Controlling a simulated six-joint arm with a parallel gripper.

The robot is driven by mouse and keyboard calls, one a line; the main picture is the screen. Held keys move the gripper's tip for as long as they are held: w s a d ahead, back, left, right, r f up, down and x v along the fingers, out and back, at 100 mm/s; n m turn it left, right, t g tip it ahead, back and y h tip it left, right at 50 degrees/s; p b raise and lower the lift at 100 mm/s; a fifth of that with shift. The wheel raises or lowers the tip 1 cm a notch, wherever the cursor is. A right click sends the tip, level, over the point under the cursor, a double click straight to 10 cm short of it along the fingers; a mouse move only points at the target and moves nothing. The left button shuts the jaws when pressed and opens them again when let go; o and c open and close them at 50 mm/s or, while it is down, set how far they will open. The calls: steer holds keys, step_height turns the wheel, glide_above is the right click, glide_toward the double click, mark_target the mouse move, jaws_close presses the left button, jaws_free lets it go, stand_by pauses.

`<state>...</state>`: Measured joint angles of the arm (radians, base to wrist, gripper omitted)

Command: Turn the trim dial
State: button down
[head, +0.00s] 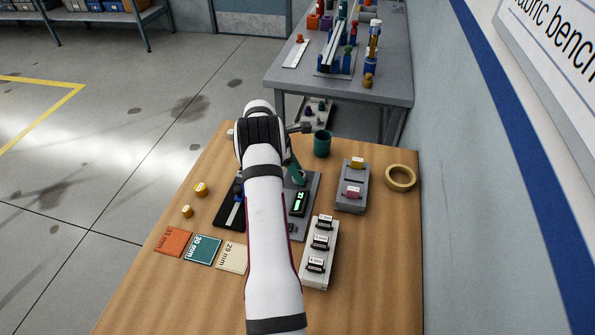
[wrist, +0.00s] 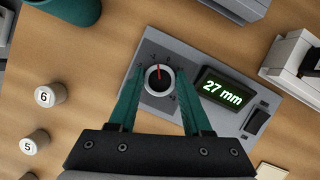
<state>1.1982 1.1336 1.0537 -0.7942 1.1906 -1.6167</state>
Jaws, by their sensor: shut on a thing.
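The trim dial (wrist: 158,84) shows in the wrist view as a round dark knob with a pale rim and a red pointer line. The line points almost straight up in the picture, among small scale marks. It sits on a grey panel (wrist: 213,122). My gripper (wrist: 160,76) has its two teal fingers on either side of the dial, shut on it. A green display (wrist: 222,91) beside it reads 27 mm. In the head view my arm and gripper (head: 297,176) hide the dial, and the display (head: 299,203) shows right of the arm.
A black rocker switch (wrist: 256,121) is on the panel. A teal cup (head: 322,143) stands behind. A grey block (head: 352,200) and a pale block (head: 319,272) lie to the right, with a tape roll (head: 401,169). Three colored cards, including an orange one (head: 173,241), lie front left.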

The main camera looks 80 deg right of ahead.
steer(key=m+y, duration=0.2)
steer(key=m, duration=0.4)
steer(key=shift+y, duration=0.3)
stand_by(0.4)
steer(key=shift+c, duration=1.7)
jaws_free()
steer(key=r, duration=0.2)
steer(key=s+r, duration=0.1)
steer(key=r, duration=0.2)
steer(key=s+a+r, duration=0.3)
steer(key=s+r, duration=0.3)
steer(key=s, duration=0.4)
steer(key=shift+a, duration=0.35)
